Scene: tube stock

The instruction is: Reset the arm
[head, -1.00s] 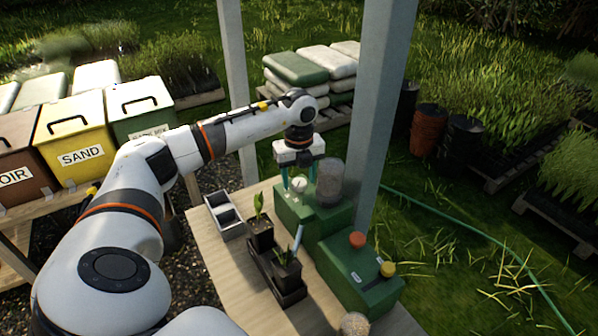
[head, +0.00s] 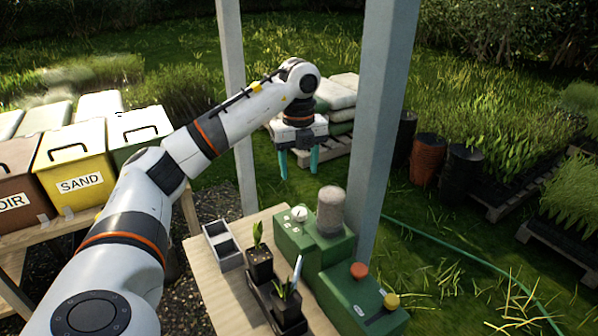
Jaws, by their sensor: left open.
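My left gripper (head: 299,168) is raised above and behind the far end of the workbench. Its two teal fingers point down, stand apart and hold nothing. The gripper is clear of the machine. My right gripper is not in view.
A black tray (head: 262,293) with potted seedlings (head: 260,262) and a grey divided box (head: 223,246) sit on the wooden bench (head: 215,282). Grey posts (head: 384,120) rise beside the bench. Labelled bins, including a yellow sand bin (head: 77,170), stand at left.

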